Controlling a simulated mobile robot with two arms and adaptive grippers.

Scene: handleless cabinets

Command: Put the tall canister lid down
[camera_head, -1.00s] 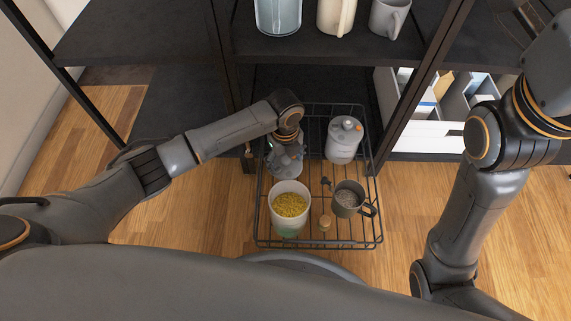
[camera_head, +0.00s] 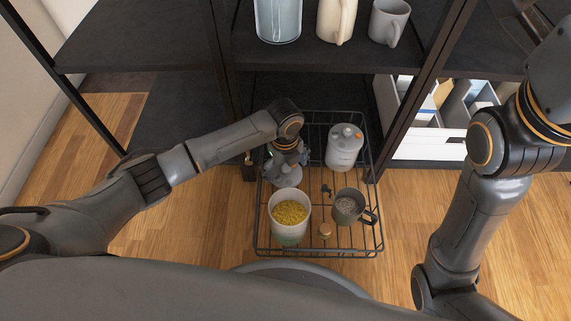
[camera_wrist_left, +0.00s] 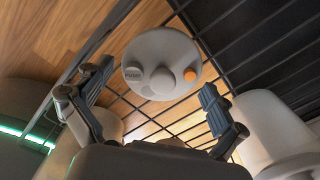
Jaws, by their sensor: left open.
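The tall canister lid (camera_wrist_left: 162,62), a round pale grey disc with a knob and an orange button, shows in the left wrist view. It lies over the bars of the wire rack, just beyond my open left fingertips (camera_wrist_left: 155,92), with a visible gap on both sides. In the head view my left gripper (camera_head: 286,172) points down at the rack's left side, behind an open canister (camera_head: 290,216) of yellow pieces. The gripper largely hides the lid there. Whether the lid rests fully on the rack is hard to tell.
The wire rack (camera_head: 318,251) also holds a closed grey canister (camera_head: 344,150), a dark mug (camera_head: 349,206) and small items between them. Shelf uprights stand close behind and beside the rack. A pitcher, a cream vessel and a grey mug (camera_head: 389,22) stand on the shelf above.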

